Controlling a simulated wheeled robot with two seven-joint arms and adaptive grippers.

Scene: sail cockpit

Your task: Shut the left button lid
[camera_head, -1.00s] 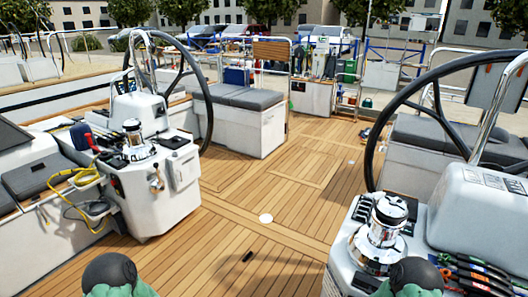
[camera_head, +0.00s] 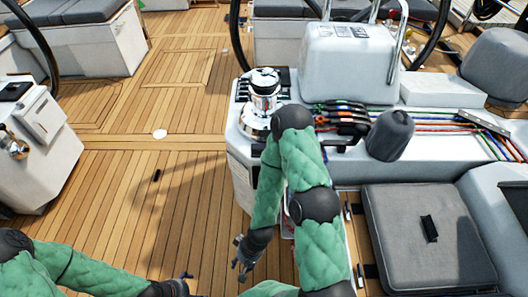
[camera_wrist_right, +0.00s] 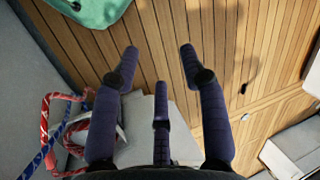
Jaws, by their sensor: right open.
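I cannot make out a button lid for certain in either view. Small dark fittings (camera_head: 241,90) sit beside the chrome winch (camera_head: 263,92) on the white console, too small to tell if one is a lid. My right gripper (camera_head: 242,262) hangs low beside the console's side, over the wooden deck. In the right wrist view its dark fingers (camera_wrist_right: 158,55) are spread and empty, clear of any surface. My left gripper (camera_head: 184,279) is low at the bottom edge, over the deck, small and partly hidden, so its state is unclear.
A white pedestal (camera_head: 345,70), ropes and a dark grey cover (camera_head: 390,135) lie right of the winch. A grey seat cushion (camera_head: 425,240) is at lower right. Red and blue ropes (camera_wrist_right: 60,130) hang near my right gripper. The deck (camera_head: 150,120) in the middle is open.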

